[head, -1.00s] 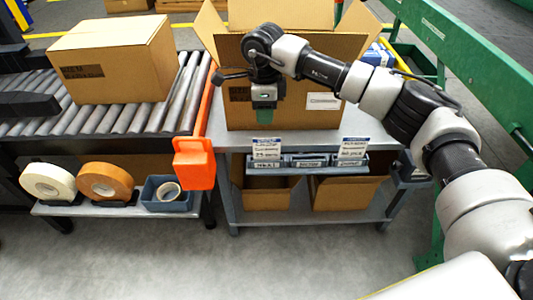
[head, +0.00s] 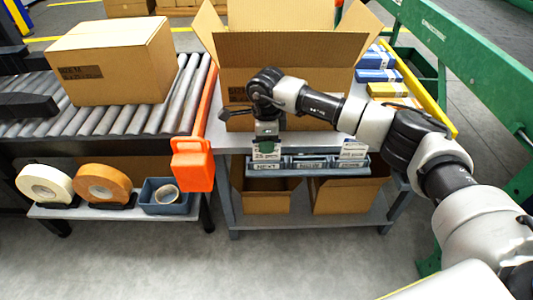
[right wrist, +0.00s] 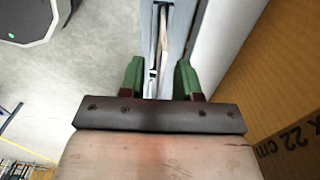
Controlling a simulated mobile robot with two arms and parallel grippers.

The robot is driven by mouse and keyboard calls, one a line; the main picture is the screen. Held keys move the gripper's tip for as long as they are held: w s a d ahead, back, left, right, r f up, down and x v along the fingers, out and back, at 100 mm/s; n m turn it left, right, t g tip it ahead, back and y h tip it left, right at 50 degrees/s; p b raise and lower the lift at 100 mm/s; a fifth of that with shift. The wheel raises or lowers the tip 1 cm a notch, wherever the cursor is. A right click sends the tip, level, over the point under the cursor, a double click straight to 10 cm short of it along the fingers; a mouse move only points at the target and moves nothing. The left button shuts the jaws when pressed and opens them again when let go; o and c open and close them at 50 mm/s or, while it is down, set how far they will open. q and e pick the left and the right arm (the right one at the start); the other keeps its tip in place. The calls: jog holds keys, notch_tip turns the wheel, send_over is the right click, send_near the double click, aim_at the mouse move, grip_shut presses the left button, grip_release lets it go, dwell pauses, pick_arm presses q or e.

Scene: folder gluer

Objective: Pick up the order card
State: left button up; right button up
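Two white order cards with blue tops stand in the grey-blue card rack (head: 310,165) at the table's front edge. The left card (head: 264,155) is above the label reading NEXT; the right card (head: 354,151) stands in the right part of the rack. My right gripper (head: 267,143) points down at the left card and hides its upper part. In the right wrist view my green fingers (right wrist: 158,80) are apart, with a thin edge-on strip of card or rack between them. My left gripper is not in view.
A large open carton (head: 300,50) stands close behind the gripper. A conveyor with a closed box (head: 115,60) and an orange guard (head: 193,165) are at left. Cartons sit on the lower shelf. Blue and yellow packs (head: 380,75) lie at the right.

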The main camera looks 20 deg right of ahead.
grip_shut()
jog(key=shift+r, duration=0.1)
